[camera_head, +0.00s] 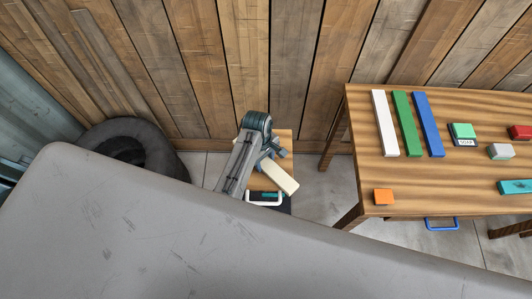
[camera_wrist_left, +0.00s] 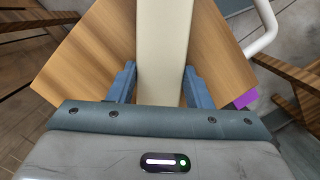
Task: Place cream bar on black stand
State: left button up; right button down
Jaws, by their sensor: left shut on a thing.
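The cream bar (camera_head: 279,177) is held at a slant in the jaws of my left gripper (camera_head: 268,158). In the left wrist view the bar (camera_wrist_left: 163,45) runs lengthwise between the two blue fingers of the left gripper (camera_wrist_left: 159,86). A small wooden top (camera_head: 285,137) is below and behind the gripper, and shows under the bar in the left wrist view (camera_wrist_left: 105,45). A dark surface (camera_head: 286,205) shows just in front of it; I cannot tell whether this is the black stand. My right gripper is out of view.
A wooden table (camera_head: 450,185) on the right carries white (camera_head: 385,123), green (camera_head: 406,124) and blue (camera_head: 428,125) bars and several small blocks. A white loop handle (camera_head: 265,202) is near the bar. A black tyre (camera_head: 130,145) stands at the left by the plank wall.

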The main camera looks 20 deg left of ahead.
pick_arm(q)
jog(key=shift+w+a+f, duration=0.1)
jog(key=shift+w+f, duration=0.05)
jog(key=shift+w, duration=0.2)
jog(key=o, duration=1.3)
jog(key=shift+s+a, duration=0.1)
jog(key=shift+s, duration=0.15)
jog(key=shift+s+r, duration=0.2)
jog(key=shift+w, duration=0.1)
jog(key=shift+w+r, duration=0.15)
jog(key=shift+r, duration=0.15)
jog(key=r, duration=0.3)
jog(key=a+r+b, duration=0.1)
jog(key=r, duration=0.7)
jog(key=shift+w+a+r, duration=0.15)
jog(key=shift+w+a, duration=0.1)
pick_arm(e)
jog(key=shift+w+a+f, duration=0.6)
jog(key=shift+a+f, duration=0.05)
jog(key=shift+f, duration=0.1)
